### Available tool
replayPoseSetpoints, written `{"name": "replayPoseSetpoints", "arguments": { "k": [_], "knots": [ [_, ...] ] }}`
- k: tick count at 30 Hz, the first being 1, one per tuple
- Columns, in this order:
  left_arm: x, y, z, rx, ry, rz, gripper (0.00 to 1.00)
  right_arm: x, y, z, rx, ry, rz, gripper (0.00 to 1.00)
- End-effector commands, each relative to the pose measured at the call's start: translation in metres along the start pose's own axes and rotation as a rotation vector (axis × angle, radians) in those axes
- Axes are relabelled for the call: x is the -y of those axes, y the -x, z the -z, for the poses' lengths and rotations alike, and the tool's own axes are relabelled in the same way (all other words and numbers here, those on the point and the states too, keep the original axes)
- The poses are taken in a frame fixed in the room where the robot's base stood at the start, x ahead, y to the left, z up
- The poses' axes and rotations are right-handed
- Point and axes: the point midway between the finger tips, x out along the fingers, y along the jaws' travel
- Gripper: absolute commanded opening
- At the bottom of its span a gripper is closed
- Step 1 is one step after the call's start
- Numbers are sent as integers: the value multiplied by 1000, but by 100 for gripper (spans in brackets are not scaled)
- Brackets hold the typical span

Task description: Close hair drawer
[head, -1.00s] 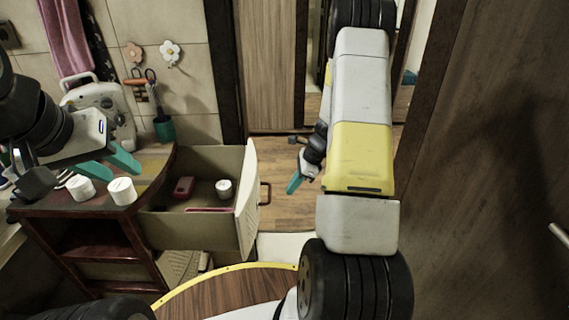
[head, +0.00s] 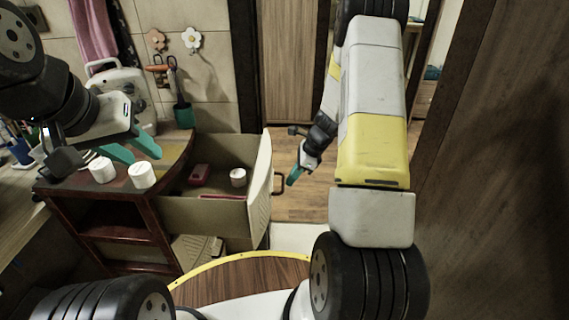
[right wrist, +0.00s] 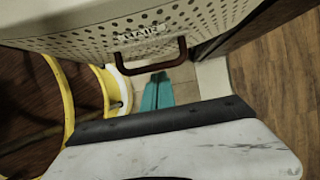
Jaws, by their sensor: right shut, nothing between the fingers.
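The hair drawer (head: 205,217) stands pulled out of the dark red wooden cabinet (head: 100,212) in the head view. Inside it are a red item (head: 200,175), a white jar (head: 238,177) and a flat red piece. Its pale perforated front carries a dark red handle; the handle also shows in the right wrist view (right wrist: 152,64), with lettering above it. My right gripper (head: 294,176) is shut and empty, just right of the handle and apart from it. Its teal fingertips (right wrist: 157,92) show close together. My left gripper (head: 140,150) is open above the cabinet top, with its teal fingers apart.
A dark wooden door (head: 490,200) is at the right. Open floor (head: 300,207) lies beyond the drawer front.

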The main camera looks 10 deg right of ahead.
Motion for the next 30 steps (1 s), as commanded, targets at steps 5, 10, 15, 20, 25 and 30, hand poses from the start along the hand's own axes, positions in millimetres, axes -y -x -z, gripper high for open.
{"name": "replayPoseSetpoints", "arguments": {
  "k": [5, 10, 15, 20, 25, 30],
  "knots": [
    [0, 0, 0, 0, 0, 0, 36, -1, -14, -30, 2, 7, -4, 0],
    [0, 0, 0, 0, 0, 0, 36, -1, -34, -68, 2, 9, -4, 0],
    [0, 0, 0, 0, 0, 0, 36, -1, -55, -112, 2, 9, -3, 0],
    [0, 0, 0, 0, 0, 0, 36, -1, -74, -151, 1, 9, -3, 0],
    [0, 0, 0, 0, 0, 0, 36, 0, -93, -188, 1, 7, -2, 0],
    [0, 0, 0, 0, 0, 0, 36, 0, -107, -218, 1, 7, -2, 0]
  ]
}}
